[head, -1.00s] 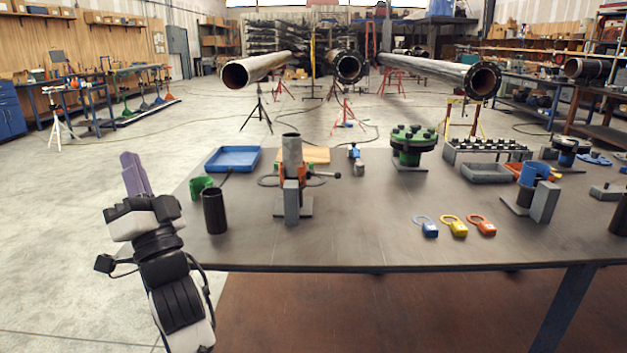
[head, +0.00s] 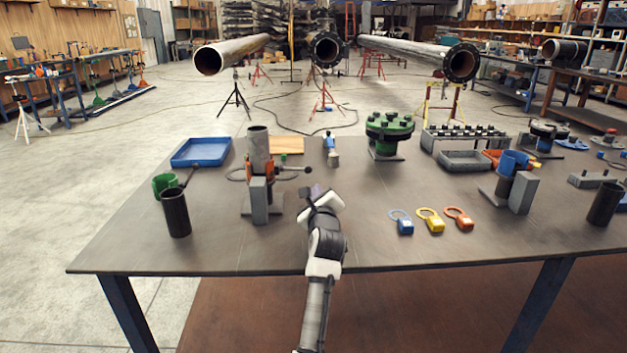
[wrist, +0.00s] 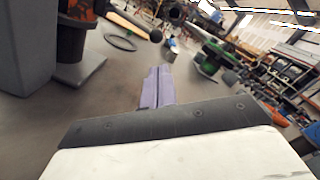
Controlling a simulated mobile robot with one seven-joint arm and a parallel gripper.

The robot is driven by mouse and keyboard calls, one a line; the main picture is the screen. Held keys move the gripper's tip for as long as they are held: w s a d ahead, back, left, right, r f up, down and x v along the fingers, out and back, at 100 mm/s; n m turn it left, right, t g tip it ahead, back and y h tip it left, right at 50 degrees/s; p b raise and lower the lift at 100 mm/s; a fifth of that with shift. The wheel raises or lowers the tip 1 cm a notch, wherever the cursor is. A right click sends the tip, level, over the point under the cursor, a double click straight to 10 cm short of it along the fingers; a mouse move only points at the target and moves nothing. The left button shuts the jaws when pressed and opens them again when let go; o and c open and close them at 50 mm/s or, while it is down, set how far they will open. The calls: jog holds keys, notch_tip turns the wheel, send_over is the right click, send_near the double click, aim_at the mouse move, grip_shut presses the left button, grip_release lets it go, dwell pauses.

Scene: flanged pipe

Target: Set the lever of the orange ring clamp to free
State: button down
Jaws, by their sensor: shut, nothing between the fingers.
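The orange ring clamp (head: 268,170) sits around a grey vertical pipe (head: 259,143) on a stand with a grey block (head: 260,201). Its lever (head: 294,169) sticks out to the right and ends in a dark knob. In the wrist view the lever (wrist: 128,20) crosses the top left, and part of the orange clamp (wrist: 78,8) shows at the top edge. My gripper (head: 314,190) is over the table, right of the clamp and nearer the front, apart from the lever. Its purple fingers (wrist: 158,88) are together and empty.
A green flange (head: 388,133) stands behind to the right. Blue, yellow and orange tagged padlocks (head: 430,220) lie to the right of my arm. A dark cylinder (head: 176,213) and a blue tray (head: 201,152) are left of the clamp.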

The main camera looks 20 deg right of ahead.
aim_at(296, 169)
jog(key=shift+p+x, duration=0.35)
jog(key=shift+x, duration=2.8)
jog(key=shift+r, duration=0.15)
jog(key=shift+r+n, duration=0.2)
jog(key=shift+n, duration=0.2)
